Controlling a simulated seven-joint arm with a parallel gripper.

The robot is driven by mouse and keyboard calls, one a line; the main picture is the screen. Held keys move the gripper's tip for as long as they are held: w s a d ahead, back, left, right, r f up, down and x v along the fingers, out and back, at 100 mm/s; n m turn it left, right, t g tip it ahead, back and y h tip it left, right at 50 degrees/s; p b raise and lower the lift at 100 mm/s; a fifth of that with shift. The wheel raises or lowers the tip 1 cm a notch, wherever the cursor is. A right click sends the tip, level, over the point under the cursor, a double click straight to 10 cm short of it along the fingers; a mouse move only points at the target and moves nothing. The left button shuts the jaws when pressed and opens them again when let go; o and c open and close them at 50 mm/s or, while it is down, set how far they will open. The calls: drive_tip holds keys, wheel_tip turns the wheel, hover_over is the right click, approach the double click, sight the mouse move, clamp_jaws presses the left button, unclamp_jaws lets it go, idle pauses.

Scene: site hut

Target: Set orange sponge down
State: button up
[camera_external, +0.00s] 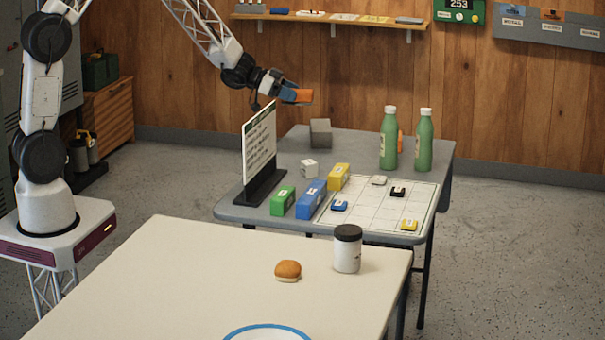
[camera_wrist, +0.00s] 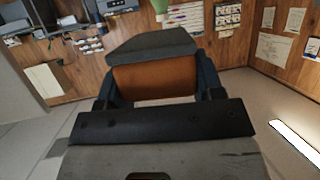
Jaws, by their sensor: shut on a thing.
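My gripper (camera_external: 279,90) is raised above the far left part of the grey table, behind the upright sign board. It is shut on the orange sponge (camera_external: 296,96), which sticks out to the right of the fingers and is clear of any surface. In the wrist view the orange sponge (camera_wrist: 155,82) sits between the two dark fingers of my gripper (camera_wrist: 155,88). A dark grey block-like shape (camera_wrist: 152,44) shows just beyond the sponge there; I cannot tell whether it touches it.
The grey table (camera_external: 290,150) holds a sign board (camera_external: 259,145), a grey block (camera_external: 320,133), green bottles (camera_external: 389,140), green, blue and yellow boxes (camera_external: 311,199), a white die (camera_external: 309,168) and a grid board (camera_external: 375,207). The cream table (camera_external: 180,280) has a bun (camera_external: 288,271) and a jar (camera_external: 347,250).

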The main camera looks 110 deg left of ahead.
sight(307, 92)
drive_tip(key=w+r, duration=0.2)
drive_tip(key=w, duration=0.1)
drive_tip(key=w+r, duration=0.1)
drive_tip(key=w, duration=0.1)
drive_tip(key=shift+w+d+r, duration=0.25)
drive_tip(key=shift+d+r, duration=0.05)
drive_tip(key=shift+r, duration=0.05)
drive_tip(key=w+d+f, duration=0.1)
drive_tip(key=w+d, duration=0.7)
drive_tip(key=w, duration=0.3)
drive_tip(key=w+d+f, duration=0.2)
drive_tip(key=w+d, duration=0.6)
drive_tip(key=w, duration=0.4)
drive_tip(key=w+d+f+h, duration=0.1)
drive_tip(key=w+d+f, duration=0.2)
drive_tip(key=d, duration=1)
drive_tip(key=w+d+f+m, duration=0.1)
drive_tip(key=w+d+f, duration=0.2)
drive_tip(key=w+d, duration=0.6)
drive_tip(key=w+d+f+m+h, duration=0.1)
drive_tip(key=w+d+f, duration=0.3)
drive_tip(key=d, duration=1.4)
drive_tip(key=w, duration=0.2)
drive_tip(key=shift+w+d+h, duration=0.3)
drive_tip(key=shift+w, duration=0.05)
drive_tip(key=shift+a, duration=0.1)
